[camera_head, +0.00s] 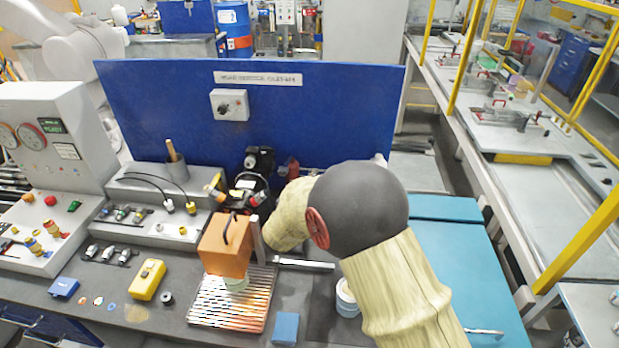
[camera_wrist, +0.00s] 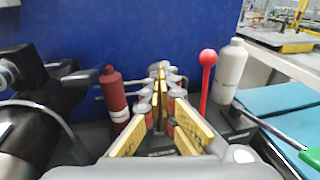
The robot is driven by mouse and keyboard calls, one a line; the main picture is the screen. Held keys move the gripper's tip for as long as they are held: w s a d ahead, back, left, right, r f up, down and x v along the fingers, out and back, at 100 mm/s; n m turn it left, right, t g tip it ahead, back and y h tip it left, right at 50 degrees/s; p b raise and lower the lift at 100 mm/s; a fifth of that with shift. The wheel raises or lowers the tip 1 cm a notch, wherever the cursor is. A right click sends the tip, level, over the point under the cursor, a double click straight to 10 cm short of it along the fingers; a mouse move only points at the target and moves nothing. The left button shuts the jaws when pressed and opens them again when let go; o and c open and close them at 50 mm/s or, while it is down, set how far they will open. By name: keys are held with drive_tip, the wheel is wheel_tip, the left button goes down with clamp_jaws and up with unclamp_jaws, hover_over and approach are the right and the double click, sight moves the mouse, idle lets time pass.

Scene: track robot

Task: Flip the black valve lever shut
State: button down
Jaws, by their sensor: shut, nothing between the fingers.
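No black valve lever can be picked out with certainty. A black fitting with a silver end (camera_wrist: 28,75) fills the left of the wrist view. In the head view, black fittings (camera_head: 260,160) with orange and red parts stand before the blue panel, partly behind an orange block. My gripper (camera_wrist: 160,78) shows in the wrist view with its yellow-padded fingers converging at the tips. It is empty and points toward the blue panel, right of the black fitting and apart from it. In the head view my cream-covered arm hides the gripper.
A red bottle (camera_wrist: 113,92) stands left of the fingers. A red ball-topped lever (camera_wrist: 206,80) and a white bottle (camera_wrist: 231,72) stand to the right. The blue panel (camera_head: 330,110) closes off the back. An orange block (camera_head: 222,252) stands on a ribbed plate left of my arm.

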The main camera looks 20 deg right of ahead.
sight(312, 170)
drive_tip(key=w, duration=0.1)
drive_tip(key=g+p, duration=0.1)
drive_tip(key=w+d, duration=0.1)
drive_tip(key=shift+w+d+r+y+p, duration=0.1)
drive_tip(key=shift+w+r+y+p, duration=0.25)
drive_tip(key=shift+y+p, duration=0.05)
drive_tip(key=shift+w+d, duration=0.2)
drive_tip(key=shift+w, duration=0.4)
drive_tip(key=shift+r, duration=0.1)
drive_tip(key=shift+w+r, duration=0.1)
drive_tip(key=shift+r, duration=0.05)
drive_tip(key=shift+a, duration=0.1)
